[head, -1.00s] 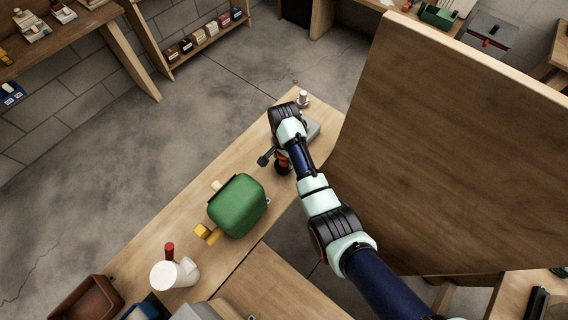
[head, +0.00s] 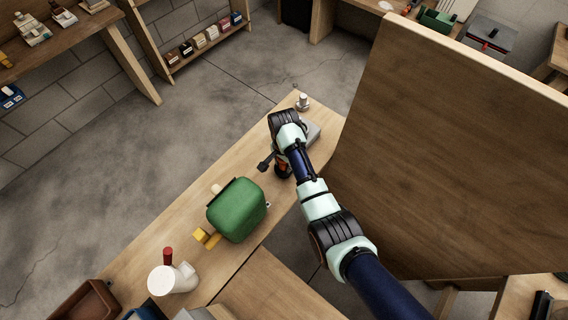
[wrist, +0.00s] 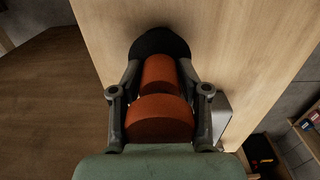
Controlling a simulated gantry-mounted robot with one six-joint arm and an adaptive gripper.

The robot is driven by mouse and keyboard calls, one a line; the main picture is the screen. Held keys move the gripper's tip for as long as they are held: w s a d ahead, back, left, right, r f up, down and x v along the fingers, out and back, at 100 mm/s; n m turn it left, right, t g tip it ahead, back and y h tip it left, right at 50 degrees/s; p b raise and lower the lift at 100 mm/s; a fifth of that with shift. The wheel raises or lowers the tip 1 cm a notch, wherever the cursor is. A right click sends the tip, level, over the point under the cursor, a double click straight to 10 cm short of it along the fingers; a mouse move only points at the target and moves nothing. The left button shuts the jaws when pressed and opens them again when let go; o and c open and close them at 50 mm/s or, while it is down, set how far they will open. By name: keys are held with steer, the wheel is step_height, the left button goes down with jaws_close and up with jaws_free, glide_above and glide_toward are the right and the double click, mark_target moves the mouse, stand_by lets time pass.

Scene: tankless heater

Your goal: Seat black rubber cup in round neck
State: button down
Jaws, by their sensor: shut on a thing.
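The black rubber cup (wrist: 159,42) is at the far end of an orange-red, two-part round body (wrist: 160,115) in the wrist view. My gripper (wrist: 160,72) is shut on this body, with one dark finger along each side. The cup is over the wooden bench top; I cannot tell whether it touches anything. In the head view the orange and black piece (head: 283,170) shows partly below my wrist. I cannot make out the round neck in either view; it may be hidden under the cup.
A grey block (head: 313,131) lies beside my wrist, with a small metal fitting (head: 303,103) at the bench's far corner. A green case (head: 238,210), a yellow piece (head: 207,237) and a white jug (head: 173,279) stand nearer. A tall wooden panel (head: 450,150) rises at right.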

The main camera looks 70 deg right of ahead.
steer(key=shift+r+p, duration=1)
steer(key=shift+p, duration=0.15)
steer(key=shift+r+p, duration=2.45)
steer(key=shift+p, duration=0.2)
